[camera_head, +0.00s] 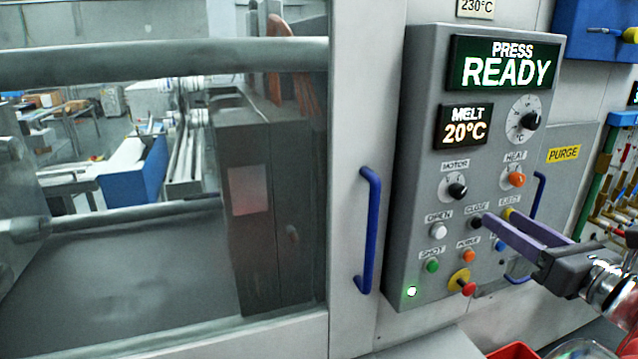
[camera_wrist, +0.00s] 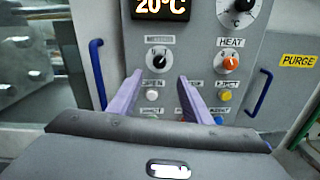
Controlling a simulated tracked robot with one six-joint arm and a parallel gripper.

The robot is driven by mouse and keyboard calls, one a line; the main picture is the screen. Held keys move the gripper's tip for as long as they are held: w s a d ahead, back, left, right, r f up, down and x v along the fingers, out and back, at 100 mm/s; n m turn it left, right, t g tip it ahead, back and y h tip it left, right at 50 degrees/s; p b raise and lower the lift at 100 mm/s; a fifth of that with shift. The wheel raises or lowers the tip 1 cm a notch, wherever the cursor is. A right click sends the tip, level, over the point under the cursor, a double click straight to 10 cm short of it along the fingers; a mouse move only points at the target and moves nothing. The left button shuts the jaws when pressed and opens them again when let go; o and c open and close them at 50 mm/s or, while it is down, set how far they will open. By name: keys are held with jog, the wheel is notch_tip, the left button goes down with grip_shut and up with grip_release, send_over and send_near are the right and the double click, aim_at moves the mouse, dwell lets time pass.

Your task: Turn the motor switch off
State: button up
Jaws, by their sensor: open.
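The motor switch (camera_head: 457,190) is a black rotary knob under the MOTOR label on the grey control panel (camera_head: 412,130). In the wrist view the knob (camera_wrist: 158,60) is above and between my fingertips, with a small light mark on its face; its exact setting is too small to tell. My gripper (camera_head: 496,217) has two purple fingers, apart and empty, reaching toward the panel from the right. In the head view its tips are below and right of the knob, over the CLOSE and EJECT button area. The wrist view shows the fingers (camera_wrist: 160,77) partly hiding the lower buttons.
The orange HEAT knob (camera_head: 516,179) is right of the motor switch. Below are several buttons, including white OPEN (camera_head: 438,230), and a red knob on yellow (camera_head: 461,282). Blue handles (camera_head: 369,230) stand out on both sides. A red bin (camera_head: 513,351) is below.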

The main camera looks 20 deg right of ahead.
aim_at(462, 193)
jog(key=shift+w, duration=6.15)
jog(key=shift+c, duration=0.2)
jog(key=c, duration=1)
